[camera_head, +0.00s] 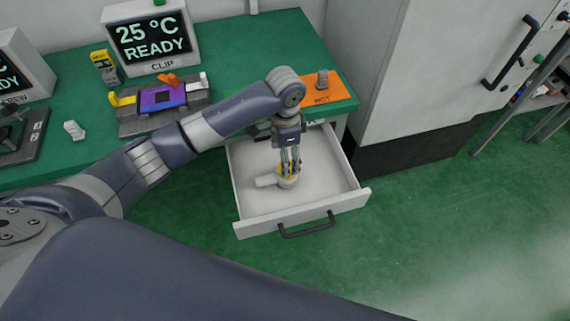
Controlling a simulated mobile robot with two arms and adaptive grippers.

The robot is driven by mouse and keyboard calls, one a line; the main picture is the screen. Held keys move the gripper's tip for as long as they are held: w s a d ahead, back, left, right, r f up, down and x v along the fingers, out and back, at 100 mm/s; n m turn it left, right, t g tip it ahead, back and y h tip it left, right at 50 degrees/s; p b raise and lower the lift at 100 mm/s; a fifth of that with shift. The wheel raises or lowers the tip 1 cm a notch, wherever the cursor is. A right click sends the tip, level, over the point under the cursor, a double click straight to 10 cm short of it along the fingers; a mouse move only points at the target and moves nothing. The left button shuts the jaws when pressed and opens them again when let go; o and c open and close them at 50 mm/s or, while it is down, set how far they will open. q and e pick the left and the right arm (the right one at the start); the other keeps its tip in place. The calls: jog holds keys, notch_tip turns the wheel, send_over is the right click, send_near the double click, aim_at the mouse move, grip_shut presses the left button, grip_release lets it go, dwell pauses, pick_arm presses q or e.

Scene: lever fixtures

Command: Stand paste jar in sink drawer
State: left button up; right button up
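The sink drawer (338,180) is pulled out under the green counter, its white interior facing up. My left gripper (289,172) points straight down inside it, near the middle. A small light-grey and yellow object, seemingly the paste jar (288,183), is at its fingertips near the drawer floor. It looks upright, but the fingers partly hide it. Whether the fingers grip it or only surround it, and whether it touches the floor, I cannot tell. My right gripper is not in view.
The drawer front (300,213) has a black handle (307,226). On the counter (255,45) are a CLIP display (153,40), a purple fixture (162,98) and an orange plate (322,90). A tall white cabinet (425,60) stands right of the drawer. The drawer's right side is empty.

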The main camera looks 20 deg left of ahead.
pick_arm(q)
jog(key=shift+r, duration=1.5)
